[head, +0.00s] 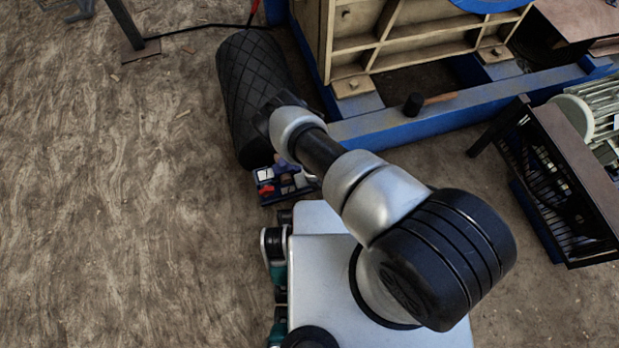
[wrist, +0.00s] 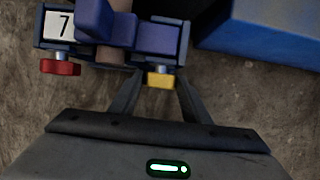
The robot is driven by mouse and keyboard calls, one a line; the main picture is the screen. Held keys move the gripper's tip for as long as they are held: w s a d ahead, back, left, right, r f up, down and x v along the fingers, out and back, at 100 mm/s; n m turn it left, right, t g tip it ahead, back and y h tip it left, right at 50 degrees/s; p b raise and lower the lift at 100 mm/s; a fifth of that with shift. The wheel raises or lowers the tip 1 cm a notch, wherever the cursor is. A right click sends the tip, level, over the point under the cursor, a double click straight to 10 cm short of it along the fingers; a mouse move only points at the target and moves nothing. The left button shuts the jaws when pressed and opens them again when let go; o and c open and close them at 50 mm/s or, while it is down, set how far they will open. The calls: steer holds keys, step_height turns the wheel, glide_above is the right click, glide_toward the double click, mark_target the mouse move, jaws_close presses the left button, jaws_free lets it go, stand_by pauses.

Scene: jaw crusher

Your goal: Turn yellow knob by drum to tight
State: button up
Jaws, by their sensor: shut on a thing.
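The yellow knob (wrist: 160,80) is on the right underside of a blue clamp-like fixture (wrist: 155,38) in the wrist view. The fixture also carries a white plate marked 7 (wrist: 58,25) and a red knob (wrist: 60,67) on its left. My gripper (wrist: 160,78) is shut on the yellow knob, one finger on each side of it. In the head view the black ribbed drum (head: 247,85) lies beside the fixture (head: 268,188). My arm covers part of both, and the yellow knob cannot be made out there.
A blue steel beam (head: 440,118) of the crusher frame runs to the right of the drum, with a hammer (head: 428,103) on it. A dark rack (head: 570,190) stands at the right. The brown floor (head: 110,200) on the left is mostly clear.

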steer(key=shift+w+d+m+y, duration=0.1)
steer(key=shift+d+m+y, duration=0.25)
steer(key=shift+y, duration=0.85)
steer(key=shift+w+d+f+m+g+y, duration=0.15)
steer(key=shift+g+y, duration=0.15)
steer(key=shift+y, duration=0.4)
steer(key=shift+s+d+m+g+y, duration=0.15)
steer(key=shift+g+y, duration=0.15)
steer(key=shift+y, duration=0.4)
steer(key=shift+w, duration=0.1)
steer(key=o, duration=1)
steer(key=shift+o, duration=0.2)
steer(key=p+v, duration=0.6)
steer(key=v, duration=1.1)
steer(key=shift+d+p, duration=0.3)
